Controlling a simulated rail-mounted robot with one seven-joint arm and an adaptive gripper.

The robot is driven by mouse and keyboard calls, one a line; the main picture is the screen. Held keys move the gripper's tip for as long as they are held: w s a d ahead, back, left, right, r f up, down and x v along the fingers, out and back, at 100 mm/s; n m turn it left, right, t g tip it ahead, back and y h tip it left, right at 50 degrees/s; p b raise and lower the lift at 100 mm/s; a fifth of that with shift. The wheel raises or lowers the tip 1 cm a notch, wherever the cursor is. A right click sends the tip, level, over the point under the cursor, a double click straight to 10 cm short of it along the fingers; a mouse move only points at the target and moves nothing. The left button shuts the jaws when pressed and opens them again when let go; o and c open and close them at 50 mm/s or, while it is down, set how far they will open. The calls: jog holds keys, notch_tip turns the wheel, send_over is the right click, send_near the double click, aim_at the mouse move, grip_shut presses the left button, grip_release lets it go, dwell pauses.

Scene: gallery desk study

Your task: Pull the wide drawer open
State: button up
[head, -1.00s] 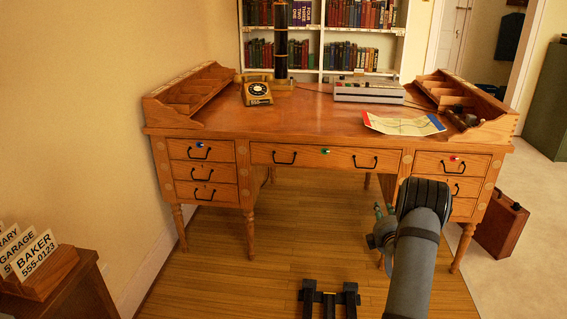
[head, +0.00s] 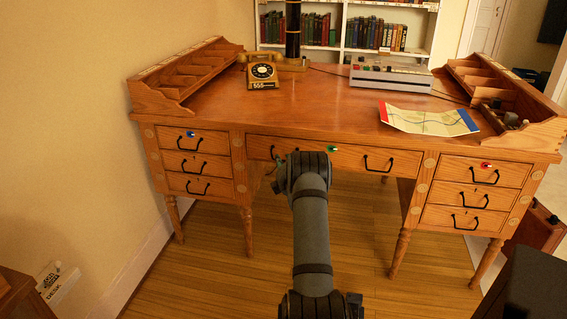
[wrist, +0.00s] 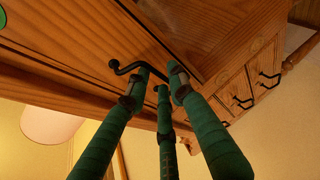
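The wide drawer (head: 335,154) spans the middle of the wooden desk, with a green marker (head: 333,149) and two black handles. Its front looks flush with the desk. Its right handle (head: 379,164) is clear. My arm partly covers its left handle in the head view. My gripper (wrist: 160,78) is at a black handle (wrist: 120,67) in the wrist view, its green-wrapped fingertips close around the bar. The fingers stand a little apart, and I cannot tell whether they press on it. The green marker also shows in the wrist view (wrist: 12,12).
Side drawers with black handles flank the wide drawer, left (head: 190,165) and right (head: 470,195). A telephone (head: 262,72), a console (head: 391,74) and a map (head: 428,120) are on the desktop. A red-brown case (head: 535,228) stands at the right.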

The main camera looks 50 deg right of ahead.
jog(key=shift+w+d, duration=0.1)
jog(key=shift+c, duration=0.2)
jog(key=shift+c, duration=0.5)
jog(key=c, duration=0.4)
grip_shut()
